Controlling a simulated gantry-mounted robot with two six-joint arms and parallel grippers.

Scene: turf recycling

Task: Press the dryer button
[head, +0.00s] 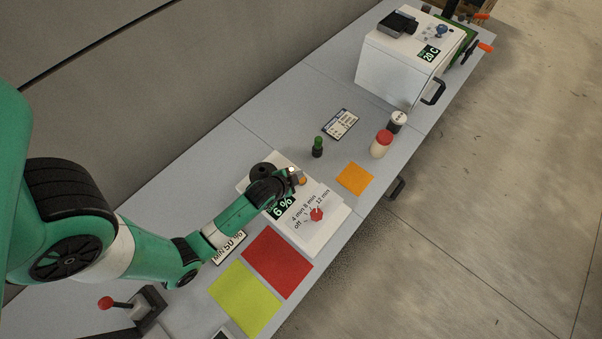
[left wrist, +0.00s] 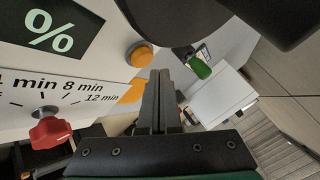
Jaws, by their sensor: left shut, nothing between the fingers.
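The dryer (head: 327,232) is a white unit on the bench, with a dark "6 %" display and a red knob (head: 316,214) on a time dial. The knob also shows in the left wrist view (left wrist: 49,131). The round orange dryer button (left wrist: 140,55) sits on the panel, right of the display in the left wrist view. In the head view a bit of orange shows beside the fingers. My left gripper (head: 297,176) is over the dryer, shut and empty. In the left wrist view its fingers (left wrist: 158,78) point just right of the button; contact cannot be told. My right gripper is not in view.
A green-topped item (head: 317,147), a red-topped jar (head: 381,144) and a black-topped jar (head: 397,122) stand beyond the dryer. A white machine (head: 397,71) is at the far end. Red (head: 277,262), yellow (head: 245,299) and orange (head: 355,179) squares lie flat on the bench.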

